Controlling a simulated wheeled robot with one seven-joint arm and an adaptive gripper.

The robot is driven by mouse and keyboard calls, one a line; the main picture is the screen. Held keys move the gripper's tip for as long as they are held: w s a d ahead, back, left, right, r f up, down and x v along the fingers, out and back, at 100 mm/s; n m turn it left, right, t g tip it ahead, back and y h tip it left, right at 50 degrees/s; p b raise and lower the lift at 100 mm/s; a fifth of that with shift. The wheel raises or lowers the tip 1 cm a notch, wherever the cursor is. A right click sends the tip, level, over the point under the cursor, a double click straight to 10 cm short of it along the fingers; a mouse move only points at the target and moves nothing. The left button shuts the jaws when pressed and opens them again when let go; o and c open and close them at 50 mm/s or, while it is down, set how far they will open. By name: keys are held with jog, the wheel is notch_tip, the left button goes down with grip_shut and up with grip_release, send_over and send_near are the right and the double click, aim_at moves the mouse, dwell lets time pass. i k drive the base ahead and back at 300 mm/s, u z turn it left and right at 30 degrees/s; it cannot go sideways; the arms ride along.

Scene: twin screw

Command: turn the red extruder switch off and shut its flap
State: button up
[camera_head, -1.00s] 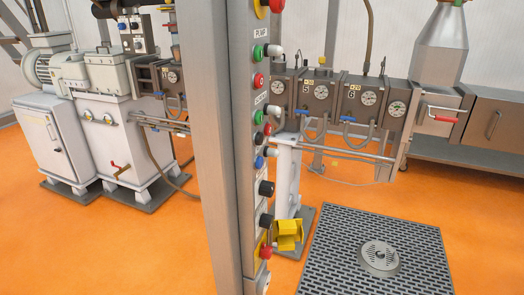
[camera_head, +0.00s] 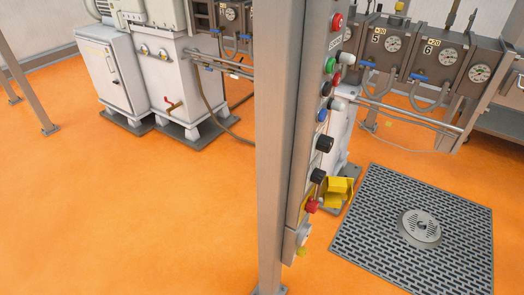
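A red switch (camera_head: 313,206) sits low on the narrow face of a grey control post (camera_head: 275,130), in the middle of the head view. A yellow flap (camera_head: 339,187) beside it stands open, swung out to the right, so the red switch is uncovered. I cannot tell from this view whether the switch is on or off. Another red button (camera_head: 338,20) is near the top of the visible panel. My gripper is not in view.
Green, blue and black controls line the panel above the red switch. A dark floor grate (camera_head: 380,265) with a round drain (camera_head: 419,229) lies to the right. White machine cabinets (camera_head: 165,75) stand behind at left. Orange floor is clear at front left.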

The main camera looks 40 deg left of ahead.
aim_at(312, 205)
jog(key=u, duration=0.85)
jog(key=i, duration=0.3)
